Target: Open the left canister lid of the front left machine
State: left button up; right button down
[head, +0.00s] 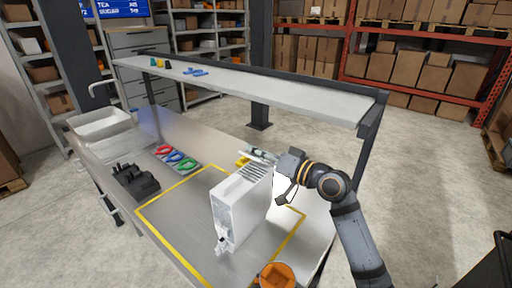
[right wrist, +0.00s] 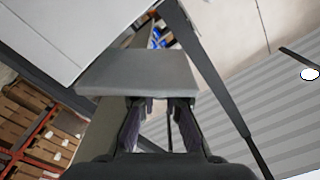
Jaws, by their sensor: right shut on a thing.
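A white box-shaped machine (head: 238,212) stands upright on the table, with a slatted top and a small spout at its lower front. It is the only machine I can make out. My right gripper (head: 262,156) is at the far upper end of the machine. In the right wrist view, my right gripper (right wrist: 162,108) has its two fingers at the edge of a flat grey slab (right wrist: 137,72), which looks like the canister lid. The white machine wall (right wrist: 60,32) is beside it. How far the lid is raised is unclear. My left gripper is out of view.
Yellow tape outlines the machine's area on the table (head: 180,238). A raised shelf (head: 250,88) runs behind. An orange cup (head: 277,275) is at the front.

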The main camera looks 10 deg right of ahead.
jog(key=m+p, duration=0.1)
jog(key=w+d+r+m+p, duration=0.1)
jog(key=m, duration=0.1)
jog(key=d+m+p, duration=0.1)
jog(key=shift+w+r+m, duration=0.15)
jog(key=shift+w+m, duration=0.1)
jog(key=shift+m, duration=0.05)
jog(key=shift+w+d+m+p, duration=0.25)
jog(key=shift+m+p, duration=0.15)
jog(key=shift+m, duration=0.15)
jog(key=shift+w+d+m+p, duration=0.1)
jog(key=shift+d+m+p, duration=0.2)
jog(key=shift+m, duration=0.25)
jog(key=shift+w+d+m+p, duration=0.35)
jog(key=shift+m+p, duration=0.15)
jog(key=shift+m, duration=0.5)
jog(key=shift+f, duration=0.2)
jog(key=c, duration=1.4)
grip_release()
jog(key=v, duration=0.7)
jog(key=shift+d, duration=0.2)
jog(key=shift+s, duration=0.2)
